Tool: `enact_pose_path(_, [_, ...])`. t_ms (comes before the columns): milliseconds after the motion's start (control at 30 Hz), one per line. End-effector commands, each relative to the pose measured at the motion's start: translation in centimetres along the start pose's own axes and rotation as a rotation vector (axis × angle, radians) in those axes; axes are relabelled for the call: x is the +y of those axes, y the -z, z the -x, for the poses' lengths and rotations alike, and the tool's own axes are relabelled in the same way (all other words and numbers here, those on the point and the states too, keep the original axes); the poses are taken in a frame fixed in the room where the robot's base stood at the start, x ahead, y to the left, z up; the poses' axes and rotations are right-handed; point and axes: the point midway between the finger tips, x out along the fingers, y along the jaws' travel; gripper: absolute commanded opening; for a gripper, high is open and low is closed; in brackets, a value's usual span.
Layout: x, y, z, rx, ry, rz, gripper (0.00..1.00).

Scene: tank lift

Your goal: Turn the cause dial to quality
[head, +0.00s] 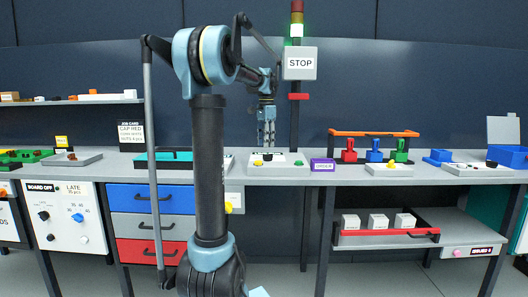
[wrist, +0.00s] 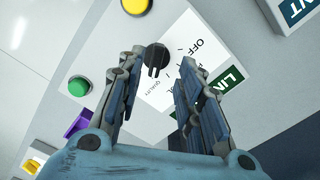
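The cause dial (wrist: 157,56) is a black round knob with a raised grip bar. It sits on a white label in the wrist view; "OFF" and "QUALITY" can be read, other words are partly hidden. The bar's lower end lies towards "QUALITY", but I cannot tell whether it is exactly on that mark. My gripper (wrist: 161,64) is open, with one finger on each side of the dial in the picture; contact is not clear. In the head view my gripper (head: 266,126) points down above the grey control panel (head: 291,160), where the dial is small.
A green button (wrist: 78,86) and a yellow button (wrist: 136,5) are near the dial. A purple ORDER box (head: 322,165) stands right of the panel. A signal post with a STOP sign (head: 300,63) rises behind. A teal tray (head: 172,157) lies to the left.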

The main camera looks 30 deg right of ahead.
Motion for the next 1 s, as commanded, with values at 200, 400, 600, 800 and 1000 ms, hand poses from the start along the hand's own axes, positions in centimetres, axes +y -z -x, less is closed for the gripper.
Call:
enact_pose_path(200, [-0.1, -0.1, 4.0, 0.0, 0.0, 0.0, 0.33])
enact_pose_path(400, [-0.1, -0.1, 6.1, 0.0, 0.0, 0.0, 0.33])
enact_pose_path(600, [-0.1, -0.1, 6.7, -0.001, 0.0, 0.0, 0.33])
enact_pose_path(800, [-0.1, -0.1, 6.7, 0.0, 0.0, 0.0, 0.33])
enact_pose_path(1000, [-0.1, -0.1, 6.7, 0.0, 0.0, 0.0, 0.33])
